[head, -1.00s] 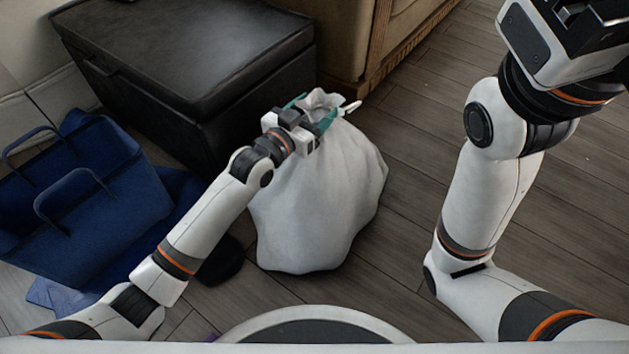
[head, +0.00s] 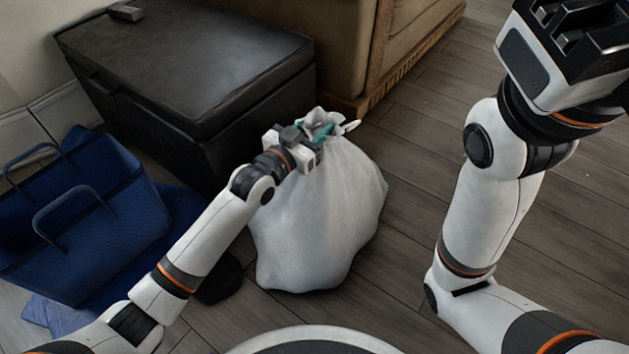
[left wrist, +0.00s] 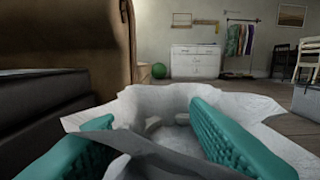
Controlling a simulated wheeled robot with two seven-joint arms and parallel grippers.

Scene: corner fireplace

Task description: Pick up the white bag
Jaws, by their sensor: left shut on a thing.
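The white bag (head: 318,215) stands on the wooden floor in front of the dark chest, full and with its top gathered. My left gripper (head: 312,136) is shut on the gathered top of the bag, with its teal fingers partly hidden by the folds. In the left wrist view, the teal fingers (left wrist: 185,140) lie on either side of the bag's crumpled white opening (left wrist: 165,105). My right gripper (head: 575,35) is at the upper right of the head view, raised and away from the bag. Its fingertips do not show clearly.
The dark chest (head: 190,60) stands close behind the bag, with a small grey object (head: 125,12) on its lid. A tan piece of furniture (head: 345,40) is behind to the right. A blue bag (head: 85,220) sits at the left. The floor (head: 415,150) right of the bag is clear.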

